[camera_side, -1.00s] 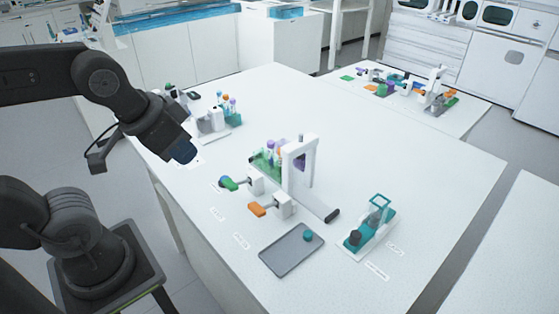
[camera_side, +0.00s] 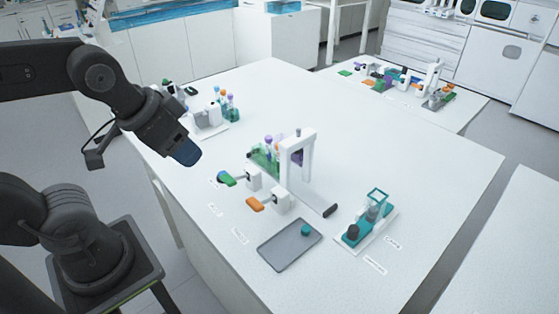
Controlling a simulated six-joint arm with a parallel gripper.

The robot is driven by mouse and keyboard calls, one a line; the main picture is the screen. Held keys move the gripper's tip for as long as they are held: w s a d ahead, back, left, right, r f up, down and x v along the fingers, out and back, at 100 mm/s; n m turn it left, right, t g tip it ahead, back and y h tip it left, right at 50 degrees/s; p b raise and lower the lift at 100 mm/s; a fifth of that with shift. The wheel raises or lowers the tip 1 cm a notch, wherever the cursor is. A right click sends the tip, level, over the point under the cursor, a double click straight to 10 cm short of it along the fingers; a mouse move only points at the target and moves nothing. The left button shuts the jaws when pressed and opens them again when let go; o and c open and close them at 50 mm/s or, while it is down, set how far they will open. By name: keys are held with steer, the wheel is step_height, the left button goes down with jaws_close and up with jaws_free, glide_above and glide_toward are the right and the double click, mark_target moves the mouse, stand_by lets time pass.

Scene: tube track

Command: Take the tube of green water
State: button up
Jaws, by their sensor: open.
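Several small tubes with coloured caps stand in a green rack (camera_side: 262,156) beside a white upright frame (camera_side: 299,160) on the table. Purple caps show on some of them. The tubes are too small to tell which one holds green water. My gripper (camera_side: 187,152) hangs over the left part of the table, to the left of the rack and apart from it. It is open and touches nothing. Part of the rack is hidden behind the white frame.
Green (camera_side: 227,179) and orange (camera_side: 256,204) handles stick out in front of the frame. A grey tray (camera_side: 289,247) lies at the front, with a teal stand (camera_side: 374,215) right of it. More tubes (camera_side: 229,106) stand behind. The table's right side is clear.

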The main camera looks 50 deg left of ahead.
steer(key=w+a+r+n+g, duration=0.2)
steer(key=w+n+g, duration=0.4)
steer(key=w+n, duration=1.65)
steer(key=shift+m, duration=0.95)
steer(key=f, duration=0.9)
steer(key=w+f, duration=0.1)
steer(key=f, duration=0.3)
steer(key=shift+f, duration=0.3)
steer(key=c, duration=0.8)
